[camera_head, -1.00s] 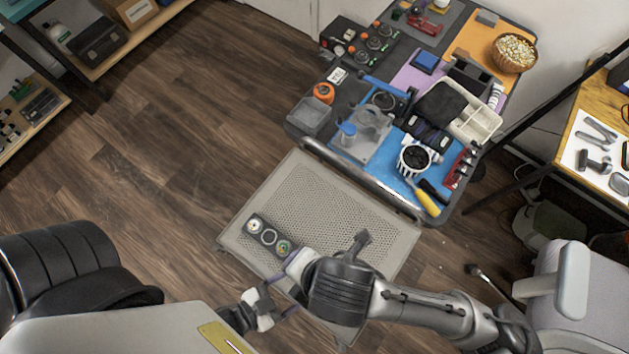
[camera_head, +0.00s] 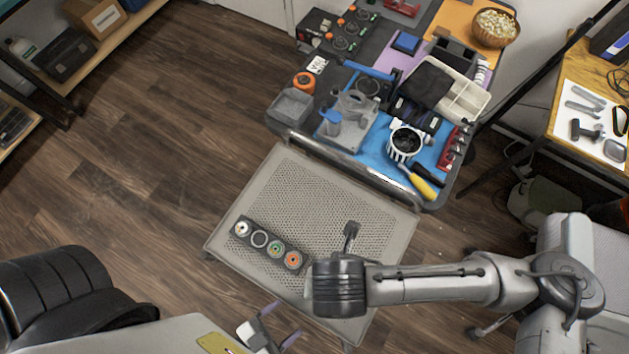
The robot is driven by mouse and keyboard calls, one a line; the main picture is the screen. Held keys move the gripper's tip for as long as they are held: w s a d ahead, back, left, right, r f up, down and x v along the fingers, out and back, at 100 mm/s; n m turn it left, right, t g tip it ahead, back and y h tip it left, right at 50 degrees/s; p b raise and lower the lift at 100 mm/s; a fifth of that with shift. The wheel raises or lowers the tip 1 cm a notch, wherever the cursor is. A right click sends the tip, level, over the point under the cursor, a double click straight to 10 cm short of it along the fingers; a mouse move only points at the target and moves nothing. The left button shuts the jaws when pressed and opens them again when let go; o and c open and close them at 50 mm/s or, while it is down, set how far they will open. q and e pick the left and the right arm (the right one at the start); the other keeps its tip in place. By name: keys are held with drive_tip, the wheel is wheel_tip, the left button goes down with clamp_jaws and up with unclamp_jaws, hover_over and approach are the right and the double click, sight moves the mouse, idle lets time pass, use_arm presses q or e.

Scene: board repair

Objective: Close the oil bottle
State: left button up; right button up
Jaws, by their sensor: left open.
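I cannot make out the oil bottle or its cap for sure. A small blue item (camera_head: 332,123) stands upright at the grey fixture (camera_head: 352,140) on the workbench; I cannot tell if it is the bottle. My left gripper (camera_head: 279,327) is open and empty at the bottom edge, well short of the workbench. My right arm reaches in from the right, its dark wrist over the perforated lower shelf (camera_head: 300,195). The fingers of my right gripper are hidden under that wrist.
A dark strip with several round fittings (camera_head: 268,246) lies on the shelf. On the workbench are a grey bin (camera_head: 290,107), an orange ring-shaped item (camera_head: 303,82), a white round part (camera_head: 404,144), a yellow-handled tool (camera_head: 422,186) and a cream tray (camera_head: 463,103). The floor at left is clear.

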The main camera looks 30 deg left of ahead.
use_arm(q)
drive_tip(key=x, duration=1.3)
drive_tip(key=shift+w, duration=0.2)
drive_tip(key=shift+c, duration=0.2)
clamp_jaws()
use_arm(e)
drive_tip(key=shift+w+r, duration=0.1)
drive_tip(key=shift+c, duration=0.9)
drive_tip(key=shift+w+r, duration=0.2)
drive_tip(key=shift+w, duration=0.05)
drive_tip(key=shift+w+d+r+t, duration=0.1)
drive_tip(key=shift+w+t, duration=0.25)
drive_tip(key=shift+t, duration=0.05)
drive_tip(key=n, duration=0.3)
drive_tip(key=shift+s+d+f+n, duration=0.1)
drive_tip(key=shift+s+f+n, duration=0.15)
drive_tip(key=shift+n, duration=0.05)
drive_tip(key=n, duration=0.3)
drive_tip(key=shift+s+f+g, duration=0.15)
drive_tip(key=shift+s+g, duration=0.15)
drive_tip(key=n, duration=0.7)
drive_tip(key=shift+s+a, duration=0.15)
drive_tip(key=shift+a, duration=0.05)
